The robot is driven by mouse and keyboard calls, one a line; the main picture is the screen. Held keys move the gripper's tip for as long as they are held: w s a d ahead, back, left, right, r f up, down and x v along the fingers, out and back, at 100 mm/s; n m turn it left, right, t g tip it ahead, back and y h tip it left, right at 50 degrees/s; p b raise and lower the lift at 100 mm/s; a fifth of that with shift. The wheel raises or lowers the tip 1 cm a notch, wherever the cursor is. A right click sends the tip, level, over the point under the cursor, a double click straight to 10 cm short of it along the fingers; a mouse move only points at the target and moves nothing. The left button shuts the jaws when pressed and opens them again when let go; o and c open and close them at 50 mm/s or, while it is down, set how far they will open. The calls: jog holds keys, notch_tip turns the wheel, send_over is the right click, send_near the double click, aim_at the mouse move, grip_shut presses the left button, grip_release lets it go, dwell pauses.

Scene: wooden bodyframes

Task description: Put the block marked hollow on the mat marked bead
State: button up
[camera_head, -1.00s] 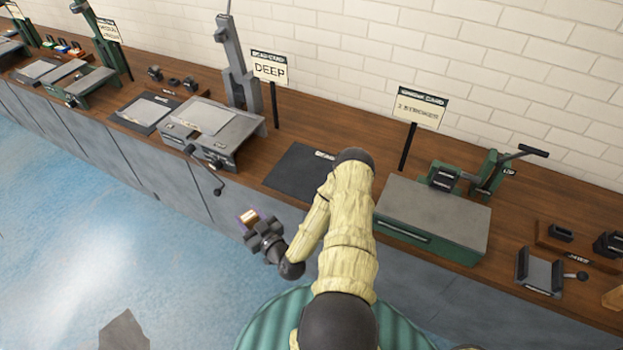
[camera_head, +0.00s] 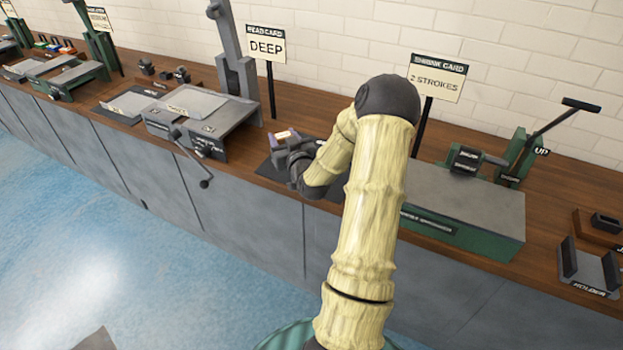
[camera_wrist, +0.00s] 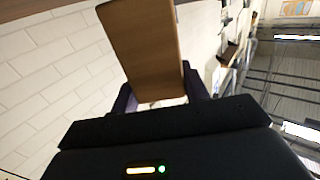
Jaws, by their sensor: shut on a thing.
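My gripper (camera_head: 284,137) is shut on a wooden block (camera_wrist: 145,45), which shows large between the dark fingers in the wrist view. In the head view only a small tan part of the block (camera_head: 283,134) shows between purple fingertips. I cannot read any mark on the block. A dark mat (camera_head: 266,170) lies on the bench behind and below my gripper. My gripper and forearm hide most of it, and its label is hidden. I cannot tell how high the block is above the mat.
A grey press (camera_head: 208,130) with a lever stands left of the mat, with a "DEEP" card (camera_head: 266,45) behind. A green machine (camera_head: 462,205) stands right, near a "2 STROKES" card (camera_head: 437,80). A jaw-like grey fixture (camera_head: 590,265) is further right. The bench front edge is close.

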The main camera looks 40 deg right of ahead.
jog(key=r+b, duration=0.1)
jog(key=d+h+b, duration=0.1)
jog(key=d+r+m+b, duration=0.1)
jog(key=shift+s+d+r+g+h+b, duration=0.15)
jog(key=shift+s+r+g+h+b, duration=0.15)
jog(key=shift+r+b, duration=0.05)
jog(key=shift+d+r, duration=0.15)
jog(key=shift+r, duration=0.35)
jog(key=shift+s+d, duration=0.1)
notch_tip(320, 180, down, 6)
jog(key=shift+f+b, duration=0.15)
jog(key=shift+b, duration=0.2)
notch_tip(320, 180, down, 4)
jog(key=shift+r, duration=0.25)
jog(key=shift+f, duration=0.1)
